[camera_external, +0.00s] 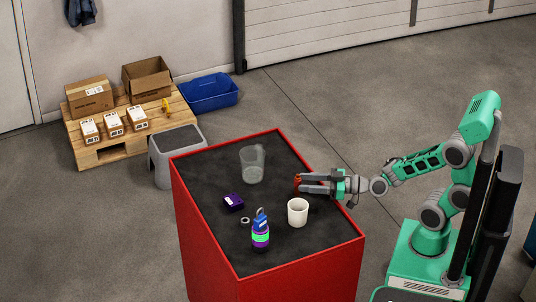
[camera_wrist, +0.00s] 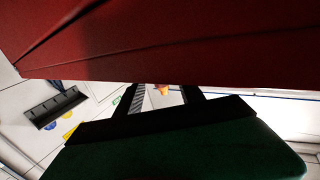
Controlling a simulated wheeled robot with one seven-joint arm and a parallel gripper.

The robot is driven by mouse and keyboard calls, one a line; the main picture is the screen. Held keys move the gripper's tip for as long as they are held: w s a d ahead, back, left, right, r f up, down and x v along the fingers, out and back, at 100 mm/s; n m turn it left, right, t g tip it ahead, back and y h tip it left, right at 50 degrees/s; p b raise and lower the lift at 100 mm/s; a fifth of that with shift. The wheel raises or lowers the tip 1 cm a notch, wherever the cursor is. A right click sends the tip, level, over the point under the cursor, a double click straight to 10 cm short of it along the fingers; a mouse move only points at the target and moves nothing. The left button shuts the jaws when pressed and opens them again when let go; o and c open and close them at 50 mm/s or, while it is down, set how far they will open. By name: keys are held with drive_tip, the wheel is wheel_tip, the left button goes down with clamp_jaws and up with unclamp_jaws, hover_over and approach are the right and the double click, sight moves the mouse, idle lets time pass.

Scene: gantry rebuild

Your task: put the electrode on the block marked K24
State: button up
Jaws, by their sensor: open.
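My gripper (camera_external: 303,184) reaches in from the right, low over the dark top of the red cabinet (camera_external: 270,268). Its jaws are open. A small red-orange thing (camera_external: 297,181) is at the fingertips; it may be the electrode, but its shape is mostly hidden. In the wrist view an orange piece (camera_wrist: 163,90) shows between the open fingers (camera_wrist: 164,97). A dark purple block with a pale label (camera_external: 233,202) lies left of the middle of the top. The label is too small to read, so I cannot tell whether it says K24.
A clear jug (camera_external: 252,164) stands left of my gripper and a white cup (camera_external: 298,212) just in front of it. A purple-and-green bottle with a blue top (camera_external: 261,232) and a small ring (camera_external: 245,220) are near the front. A dark red surface (camera_wrist: 160,35) fills the upper wrist view.

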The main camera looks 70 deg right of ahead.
sight(298, 175)
drive_tip(key=v, duration=0.3)
drive_tip(key=shift+b, duration=0.3)
drive_tip(key=shift+o, duration=0.5)
drive_tip(key=shift+s, duration=0.55)
drive_tip(key=shift+w+d, duration=0.15)
drive_tip(key=shift+w, duration=0.1)
drive_tip(key=n+y, duration=0.1)
drive_tip(key=d+r+n+g+y+b, duration=0.1)
drive_tip(key=y, duration=0.1)
drive_tip(key=d+n+g+y, duration=0.1)
drive_tip(key=shift+w+r+y+b, duration=0.3)
drive_tip(key=shift+w+r+y, duration=0.05)
drive_tip(key=shift+w+y, duration=0.05)
drive_tip(key=shift+s+r+n+g+y, duration=0.2)
drive_tip(key=shift+r+n+g+y, duration=0.1)
drive_tip(key=shift+n+y, duration=0.2)
drive_tip(key=p+x, duration=0.1)
drive_tip(key=x, duration=0.6)
drive_tip(key=shift+w+f+p, duration=0.1)
drive_tip(key=shift+w+p, duration=0.25)
